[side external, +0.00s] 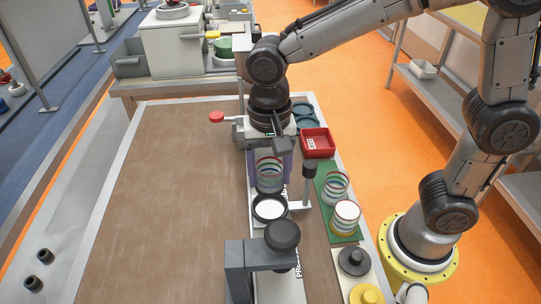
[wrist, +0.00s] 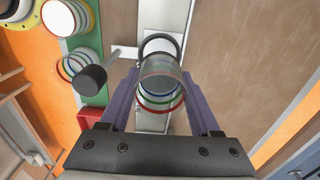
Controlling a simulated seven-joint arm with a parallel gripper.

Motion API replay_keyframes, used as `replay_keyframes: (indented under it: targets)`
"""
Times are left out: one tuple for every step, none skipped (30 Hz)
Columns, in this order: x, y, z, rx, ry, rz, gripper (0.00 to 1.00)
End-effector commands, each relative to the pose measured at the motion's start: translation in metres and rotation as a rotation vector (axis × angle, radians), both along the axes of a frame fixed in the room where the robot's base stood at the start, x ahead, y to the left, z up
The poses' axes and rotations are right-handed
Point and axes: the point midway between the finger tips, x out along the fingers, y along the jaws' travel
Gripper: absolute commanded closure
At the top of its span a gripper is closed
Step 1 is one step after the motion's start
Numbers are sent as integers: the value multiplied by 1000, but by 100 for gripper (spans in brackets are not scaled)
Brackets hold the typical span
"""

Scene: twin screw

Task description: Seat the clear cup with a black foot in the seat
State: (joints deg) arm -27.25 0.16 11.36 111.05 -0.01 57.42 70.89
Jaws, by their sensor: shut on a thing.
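The clear cup (side external: 270,176), with coloured rings round its wall, is held upright between the purple fingers of my gripper (side external: 269,168). In the wrist view the cup (wrist: 161,88) sits between the two fingers (wrist: 160,82), which are shut on it. Its black foot is hard to make out. The seat, a black ring with a white middle (side external: 269,209), lies just nearer the side camera than the cup. In the wrist view the ring (wrist: 160,38) shows just beyond the cup, partly covered by it. The cup looks above the seat's level and offset from it; the exact gap cannot be told.
A black-knobbed post (side external: 309,170) stands close to the right of the cup. A grey stand with a black knob (side external: 282,236) is in front of the seat. Other cups (side external: 335,186) stand on a green mat (side external: 346,236). A red tray (side external: 318,143) lies behind. The brown table's left is clear.

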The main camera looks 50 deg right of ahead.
Motion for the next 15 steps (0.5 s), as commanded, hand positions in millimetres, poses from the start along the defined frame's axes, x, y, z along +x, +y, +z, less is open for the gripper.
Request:
replay_keyframes:
  targets:
    - [0, 0, -3, -1, 1, 0, 90]
    - [0, 0, -4, -1, 1, 0, 90]
    - [0, 0, -7, -1, 2, 0, 90]
    - [0, 0, -8, -1, 2, 0, 90]
    - [0, 0, -11, -1, 1, 0, 90]
    - [0, 0, -14, -1, 2, 0, 90]
    - [0, 0, -16, -1, 3, 0, 90]
    - [-1, 0, -19, -1, 3, 0, 90]
    - [-1, 0, -22, -1, 3, 0, 90]
    - [-1, -1, -25, -1, 3, 0, 90]
    - [-1, 0, -27, -1, 3, 0, 90]
    - [0, 0, -30, -1, 2, 0, 90]
    - [0, 0, -33, -1, 2, 0, 90]
    - [0, 0, -35, -1, 3, 0, 90]
    - [0, 0, -37, -1, 2, 0, 90]
